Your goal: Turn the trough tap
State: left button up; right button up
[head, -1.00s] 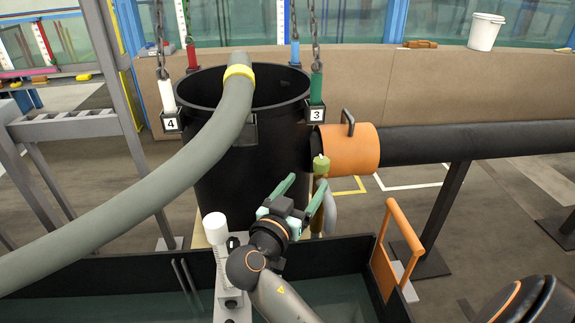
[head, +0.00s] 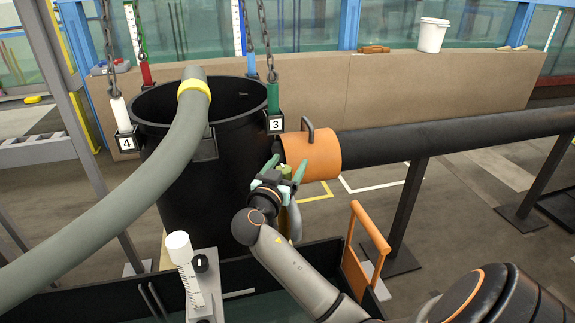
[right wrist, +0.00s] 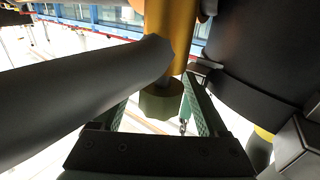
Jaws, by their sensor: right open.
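The trough tap has an olive-green knob (head: 284,171) at the right side of the black barrel, below the orange collar. In the right wrist view the knob (right wrist: 160,103) sits at the end of a brass-yellow body (right wrist: 163,35), with a grey hose (right wrist: 80,88) coming off to the left. My right gripper (head: 286,166) is open, its green fingers on either side of the knob. In the right wrist view a gap shows between the knob and the right finger; the hose partly hides the left finger's tip. My left gripper is not in view.
The black barrel (head: 170,190) stands left of my right gripper, with a thick grey-green hose (head: 150,190) over it. A black pipe (head: 450,133) runs right from the orange collar (head: 315,155). The dark trough (head: 245,262) and an orange handle (head: 368,235) are below.

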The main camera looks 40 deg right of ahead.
grip_shut()
dwell(0.6)
